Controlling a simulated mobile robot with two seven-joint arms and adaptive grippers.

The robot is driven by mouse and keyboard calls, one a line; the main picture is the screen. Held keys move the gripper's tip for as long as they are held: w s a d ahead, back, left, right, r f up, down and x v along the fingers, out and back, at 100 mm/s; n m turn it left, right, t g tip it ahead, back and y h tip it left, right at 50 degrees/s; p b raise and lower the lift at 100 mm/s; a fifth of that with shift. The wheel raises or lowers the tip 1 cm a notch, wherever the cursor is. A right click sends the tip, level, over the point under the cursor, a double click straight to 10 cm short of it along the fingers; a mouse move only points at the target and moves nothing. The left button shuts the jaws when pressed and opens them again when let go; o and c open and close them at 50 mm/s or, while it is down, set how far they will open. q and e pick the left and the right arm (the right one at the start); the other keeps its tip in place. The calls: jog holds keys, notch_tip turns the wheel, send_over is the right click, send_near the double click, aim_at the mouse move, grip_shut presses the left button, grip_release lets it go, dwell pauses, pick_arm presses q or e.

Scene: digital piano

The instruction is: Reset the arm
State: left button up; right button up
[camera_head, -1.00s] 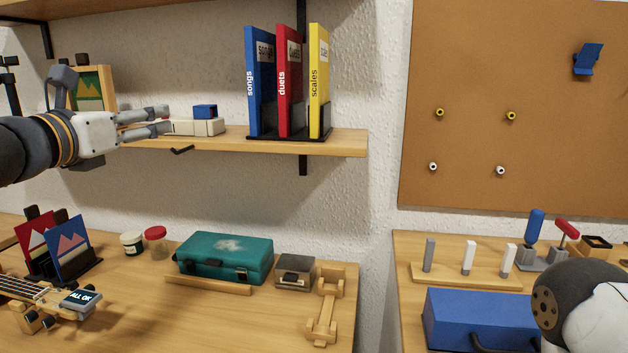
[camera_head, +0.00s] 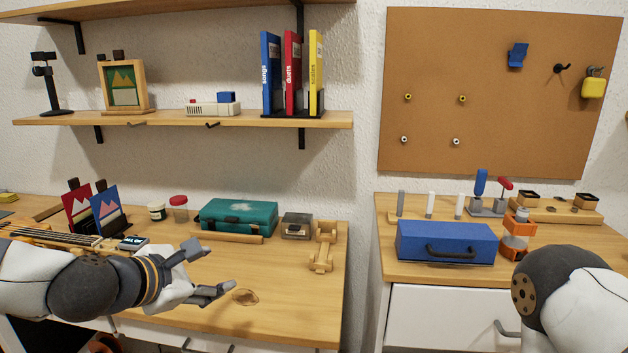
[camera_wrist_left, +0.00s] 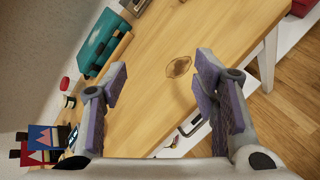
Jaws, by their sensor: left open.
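My left gripper (camera_head: 213,271) is open and empty over the front part of the wooden desk, in the head view. In the left wrist view its two fingers (camera_wrist_left: 160,95) stand wide apart with bare desk and floor between and beyond them. My left arm comes in from the left, low across the desk's front. Part of my right arm (camera_head: 570,300) shows at the lower right; its gripper is outside the view.
The desk (camera_head: 290,285) holds a teal case (camera_head: 236,216), a grey box (camera_head: 297,225), a wooden stand (camera_head: 322,247) and jars. A blue toolbox (camera_head: 445,242) sits on the right cabinet. The shelf (camera_head: 340,119) holds three upright books. A dark oval mark (camera_head: 246,297) lies near the gripper.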

pick_arm(q)
jog(key=s+d+f+m+g, duration=0.3)
jog(key=s+f+m+g, duration=0.5)
jog(key=s+f, duration=1.05)
jog(key=s+a+f+m+g+y, duration=0.1)
jog(key=s+a+f+m, duration=0.1)
jog(key=s+m, duration=0.3)
jog(key=s+a+f+m+g+y, duration=0.1)
jog(key=s+f+m, duration=0.3)
jog(key=s, duration=0.7)
jog(key=s+a+f+m+g+y, duration=0.1)
jog(key=s+a+f+m, duration=0.3)
jog(key=s, duration=0.4)
jog(key=shift+m+g+y, duration=0.4)
jog(key=shift+m+g, duration=0.4)
jog(key=shift+m, duration=0.1)
jog(key=shift+a, duration=0.1)
